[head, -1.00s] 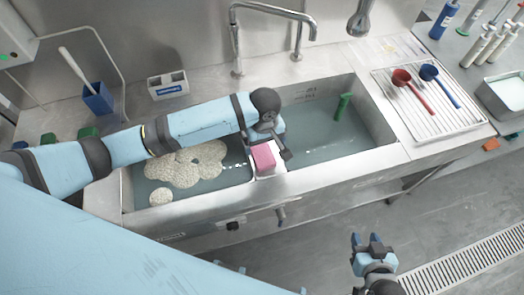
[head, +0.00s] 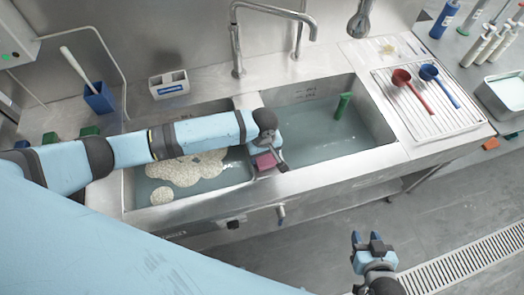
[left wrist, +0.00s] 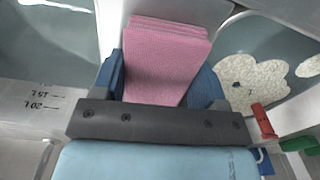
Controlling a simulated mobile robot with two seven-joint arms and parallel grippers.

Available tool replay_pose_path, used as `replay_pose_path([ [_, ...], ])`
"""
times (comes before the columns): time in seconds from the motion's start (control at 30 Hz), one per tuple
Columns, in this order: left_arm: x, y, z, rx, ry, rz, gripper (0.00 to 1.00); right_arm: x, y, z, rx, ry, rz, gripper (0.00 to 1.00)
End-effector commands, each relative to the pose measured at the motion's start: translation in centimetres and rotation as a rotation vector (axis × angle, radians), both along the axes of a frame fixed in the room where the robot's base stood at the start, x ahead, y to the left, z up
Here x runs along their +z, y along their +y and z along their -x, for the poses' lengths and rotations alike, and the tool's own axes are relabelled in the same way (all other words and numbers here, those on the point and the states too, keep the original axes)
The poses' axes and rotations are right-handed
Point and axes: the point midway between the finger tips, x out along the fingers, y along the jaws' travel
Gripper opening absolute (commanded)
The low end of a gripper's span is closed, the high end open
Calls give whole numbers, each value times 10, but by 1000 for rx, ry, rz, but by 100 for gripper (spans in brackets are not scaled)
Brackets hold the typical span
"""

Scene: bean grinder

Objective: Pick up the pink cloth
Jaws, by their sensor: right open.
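The pink cloth (head: 266,161) lies on the divider between the two sink basins. It fills the middle of the left wrist view (left wrist: 166,60) as a folded, layered block. My left gripper (head: 270,152) is over the cloth, and its blue fingers stand apart with the cloth between them in the left wrist view. Whether the fingers press on the cloth I cannot tell. My arm and gripper hide part of the cloth in the head view. My right gripper (head: 367,240) is open and empty over the floor in front of the sink.
The left basin holds water and pale floating foam (head: 190,167). The right basin holds water and a green-handled item (head: 343,105). A rack (head: 440,100) with red and blue scoops is at the right. The faucet (head: 236,40) stands behind the divider.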

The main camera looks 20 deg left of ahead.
Motion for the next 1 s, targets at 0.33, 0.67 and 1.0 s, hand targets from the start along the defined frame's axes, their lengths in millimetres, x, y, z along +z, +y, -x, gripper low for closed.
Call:
replay_pose_path([
  [0.33,0,0,0,0,0,0,42,1,0,0,0,-1,0,43],
  [0.67,28,-1,0,0,-2,2,42,0,1,0,0,-1,-2,43],
  [1.0,125,-1,-1,-1,-4,4,42,-4,1,0,2,1,-2,43],
])
